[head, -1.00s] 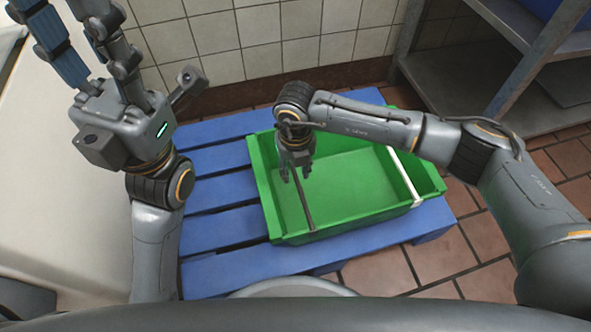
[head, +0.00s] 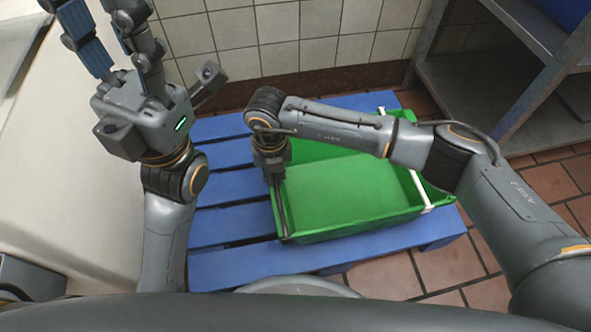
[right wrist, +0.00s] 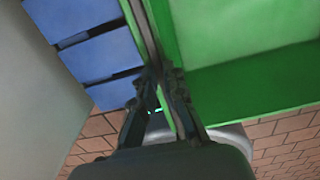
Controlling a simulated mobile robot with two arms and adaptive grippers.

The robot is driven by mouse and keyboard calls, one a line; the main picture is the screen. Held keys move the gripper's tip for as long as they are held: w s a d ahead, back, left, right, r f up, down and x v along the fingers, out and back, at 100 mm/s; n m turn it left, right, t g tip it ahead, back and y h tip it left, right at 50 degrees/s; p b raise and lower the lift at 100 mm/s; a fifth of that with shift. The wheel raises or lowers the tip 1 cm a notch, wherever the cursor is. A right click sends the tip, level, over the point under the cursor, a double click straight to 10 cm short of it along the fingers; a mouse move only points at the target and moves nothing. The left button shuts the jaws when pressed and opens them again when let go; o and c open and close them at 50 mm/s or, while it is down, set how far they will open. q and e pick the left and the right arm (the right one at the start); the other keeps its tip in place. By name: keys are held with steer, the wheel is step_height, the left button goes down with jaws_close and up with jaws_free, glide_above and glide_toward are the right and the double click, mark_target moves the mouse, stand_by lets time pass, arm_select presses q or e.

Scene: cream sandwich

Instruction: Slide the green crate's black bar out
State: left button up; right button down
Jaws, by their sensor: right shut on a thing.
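The green crate (head: 350,232) sits on a blue pallet; it also shows in the right wrist view (right wrist: 245,85). Its dark bar (head: 281,215) runs front to back along the crate's left wall. The bar shows as a thin strip in the right wrist view (right wrist: 146,30). My right gripper (head: 274,182) points down at the left wall and is shut on the bar; in the right wrist view its fingers (right wrist: 160,75) meet around the strip. The grasped part is hidden. My left gripper (head: 98,22) is raised at the upper left, fingers apart and empty.
A white bar (head: 418,188) lies across the crate's right end. The blue pallet (head: 235,226) has bare slats left of the crate. A pale counter (head: 60,190) stands at the left and a metal shelf (head: 455,75) at the back right. The tiled wall is behind.

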steer(key=shift+s+a, duration=0.1)
steer(key=shift+a, duration=0.2)
steer(key=c, duration=1.4)
jaws_free()
step_height(320, 180, up, 12)
steer(key=shift+s, duration=0.15)
